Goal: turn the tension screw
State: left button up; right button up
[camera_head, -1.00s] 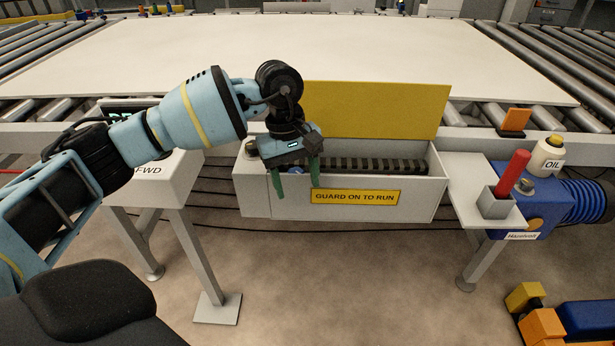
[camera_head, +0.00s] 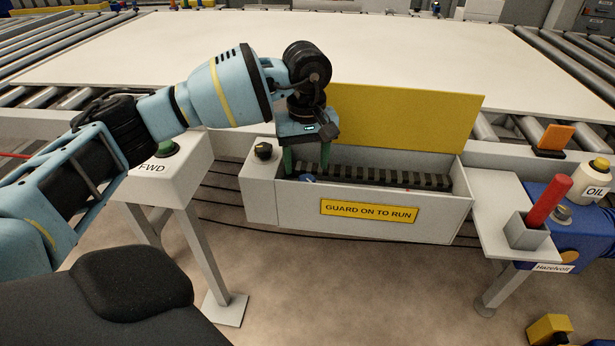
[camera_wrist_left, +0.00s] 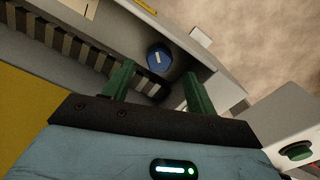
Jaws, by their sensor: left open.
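The tension screw appears to be the blue round head with a pale slot mark (camera_wrist_left: 159,57), inside the left end of the open grey guard box (camera_head: 360,218). In the head view only a bit of blue (camera_head: 308,179) shows below my fingers. My left gripper (camera_head: 307,166) points down into that end of the box, its green fingers apart and empty. In the left wrist view the screw head lies just beyond and between the fingertips (camera_wrist_left: 157,76); I see no contact. My right gripper is out of view.
The yellow guard lid (camera_head: 400,125) stands open behind the box. A ridged dark belt (camera_head: 385,176) runs along inside. A black knob (camera_head: 263,151) sits on the box's left end. A red-handled tool (camera_head: 549,200) stands in a holder at right. The FWD box (camera_head: 165,180) stands left.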

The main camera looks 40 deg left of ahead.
aim_at(307, 179)
pick_arm(q)
notch_tip(307, 179, down, 4)
jog(key=shift+f, duration=0.25)
jog(key=shift+f+b, duration=0.3)
jog(key=c, duration=1)
jog(key=shift+r, duration=0.1)
